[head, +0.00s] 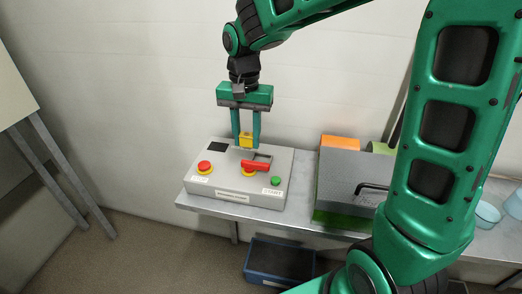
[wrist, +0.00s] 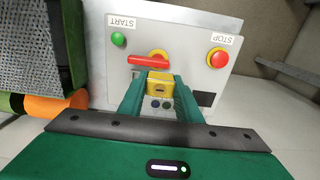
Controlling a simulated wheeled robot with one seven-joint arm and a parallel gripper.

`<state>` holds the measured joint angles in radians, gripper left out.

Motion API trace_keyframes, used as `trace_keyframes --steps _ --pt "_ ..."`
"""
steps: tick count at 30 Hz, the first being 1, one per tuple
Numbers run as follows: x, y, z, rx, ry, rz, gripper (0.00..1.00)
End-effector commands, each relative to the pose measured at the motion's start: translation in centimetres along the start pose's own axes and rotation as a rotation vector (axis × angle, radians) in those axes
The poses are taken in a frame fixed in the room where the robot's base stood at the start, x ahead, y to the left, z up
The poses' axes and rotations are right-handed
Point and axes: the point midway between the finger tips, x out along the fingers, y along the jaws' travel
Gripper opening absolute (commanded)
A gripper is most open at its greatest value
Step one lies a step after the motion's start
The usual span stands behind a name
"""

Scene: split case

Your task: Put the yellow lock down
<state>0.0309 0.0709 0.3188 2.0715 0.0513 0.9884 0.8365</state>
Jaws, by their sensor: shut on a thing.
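My gripper (head: 246,138) is shut on the yellow lock (head: 246,141), with a green finger on either side of it. The lock also shows between the fingers in the wrist view (wrist: 160,88). The lock is over the grey control box (head: 236,198); I cannot tell whether it touches the top. The box carries a red handle (head: 255,165) over a yellow base, a red stop button (head: 205,166) on its left and a green start button (head: 275,181) on its right. In the wrist view the red handle (wrist: 148,61) lies just beyond the lock.
The box stands on a metal shelf (head: 222,208) against a white wall. To its right are a grey mesh-like case (head: 340,180) and an orange thing (head: 340,142). Blue bowls (head: 487,213) stand at the far right. A dark blue crate (head: 279,262) is below the shelf.

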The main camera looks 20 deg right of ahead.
Motion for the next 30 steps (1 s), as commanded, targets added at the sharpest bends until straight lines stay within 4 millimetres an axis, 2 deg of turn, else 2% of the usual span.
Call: trace_keyframes --steps 6,10,14,22,30 --pt "2.4 2.3 -3.2 0.003 -0.001 0.001 0.03" --pt "3.1 3.0 -4.1 0.001 -0.001 0.000 0.03" --pt "3.7 3.2 -4.4 -0.001 -0.001 0.000 0.03" --pt "7.0 3.2 -4.4 -0.001 -0.001 0.001 0.03" --pt "7.3 3.1 -4.4 -0.002 0.001 0.000 0.03"
